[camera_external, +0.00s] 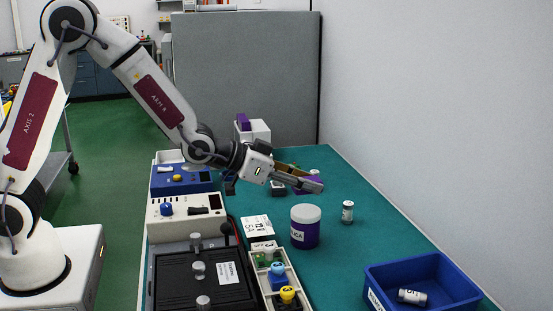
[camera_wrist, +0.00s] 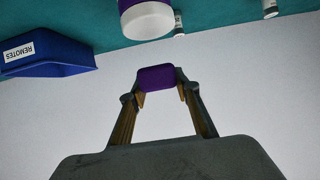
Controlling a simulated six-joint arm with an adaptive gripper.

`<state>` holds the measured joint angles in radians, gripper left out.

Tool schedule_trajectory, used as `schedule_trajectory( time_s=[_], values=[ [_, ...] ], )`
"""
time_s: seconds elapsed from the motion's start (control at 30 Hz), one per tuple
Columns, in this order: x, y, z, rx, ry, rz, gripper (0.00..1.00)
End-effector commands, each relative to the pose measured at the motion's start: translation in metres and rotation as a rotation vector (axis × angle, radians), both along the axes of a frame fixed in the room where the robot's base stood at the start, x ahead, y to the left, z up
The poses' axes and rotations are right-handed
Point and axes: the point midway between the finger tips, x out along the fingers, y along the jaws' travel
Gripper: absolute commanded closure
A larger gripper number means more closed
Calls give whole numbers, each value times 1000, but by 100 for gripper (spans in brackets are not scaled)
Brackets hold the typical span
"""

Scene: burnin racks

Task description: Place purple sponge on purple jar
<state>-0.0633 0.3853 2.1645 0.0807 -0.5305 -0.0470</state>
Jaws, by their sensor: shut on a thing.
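The purple sponge (camera_wrist: 157,77) is held between the two fingertips of my gripper (camera_wrist: 158,84) in the wrist view. In the external view, my gripper (camera_external: 314,181) reaches out over the table, and the purple sponge (camera_external: 306,187) shows partly behind its fingers. The purple jar (camera_external: 304,234) stands upright on the green mat with its white lid (camera_external: 306,213) on. In the external picture my gripper and the sponge are above the jar, apart from it. The wrist view shows the jar's white lid (camera_wrist: 148,21) at the top, with the sponge clear of it.
A blue bin (camera_external: 460,271) holding a white cylinder (camera_external: 412,297) stands at the front right; the wrist view shows its REMOTES label (camera_wrist: 18,52). A small white bottle (camera_external: 347,212) stands right of the jar. Instruments and a knob tray (camera_external: 262,262) fill the left side.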

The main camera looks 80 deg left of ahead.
Motion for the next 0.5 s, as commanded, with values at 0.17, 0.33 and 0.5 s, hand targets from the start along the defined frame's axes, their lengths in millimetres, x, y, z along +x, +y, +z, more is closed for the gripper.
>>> schedule_trajectory(
  time_s=[0.17, 0.33, 0.5],
  values=[
    [0, 0, -11, 0, -1, 0, 83],
    [1, 0, -11, 0, -2, 0, 83],
    [0, 0, -11, 0, -2, 0, 83]
  ],
)
